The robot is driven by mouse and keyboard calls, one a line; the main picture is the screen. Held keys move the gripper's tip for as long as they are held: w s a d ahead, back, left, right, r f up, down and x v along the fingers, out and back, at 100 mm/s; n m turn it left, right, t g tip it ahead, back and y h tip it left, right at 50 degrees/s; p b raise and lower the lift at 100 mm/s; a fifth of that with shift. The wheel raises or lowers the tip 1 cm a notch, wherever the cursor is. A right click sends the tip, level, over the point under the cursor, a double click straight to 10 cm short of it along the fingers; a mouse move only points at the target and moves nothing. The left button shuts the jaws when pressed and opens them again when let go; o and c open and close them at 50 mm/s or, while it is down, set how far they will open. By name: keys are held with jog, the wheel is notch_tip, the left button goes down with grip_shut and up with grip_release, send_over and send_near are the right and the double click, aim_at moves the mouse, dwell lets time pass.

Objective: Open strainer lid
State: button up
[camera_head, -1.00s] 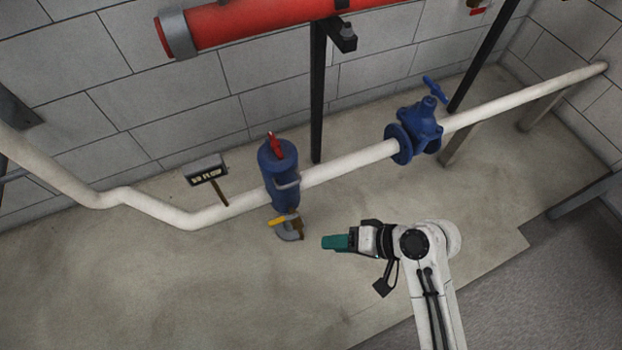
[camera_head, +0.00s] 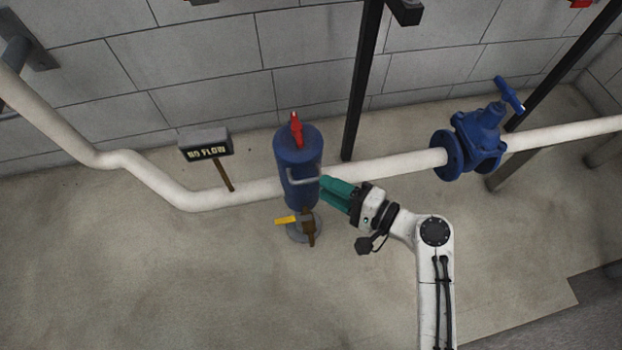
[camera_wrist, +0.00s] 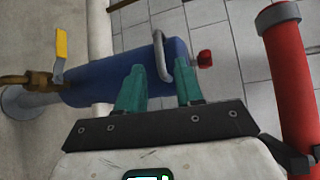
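In the wrist view the strainer (camera_wrist: 100,82) lies across the picture. The grey handle (camera_wrist: 161,55) shows between and just beyond the two spread fingertips of my gripper (camera_wrist: 160,72). The gripper is open; contact with the handle cannot be told.
A yellow-handled drain valve (camera_head: 287,220) sits below the strainer. A blue gate valve (camera_head: 478,140) is on the pipe (camera_head: 400,163) to the right. A black post (camera_head: 361,90) rises behind. Floor in front is clear.

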aim_at(310, 179)
jog(key=b+x, duration=0.1)
jog(key=x, duration=0.4)
jog(key=shift+w+a, duration=0.15)
jog(key=shift+a, duration=0.15)
grip_shut()
dwell(0.4)
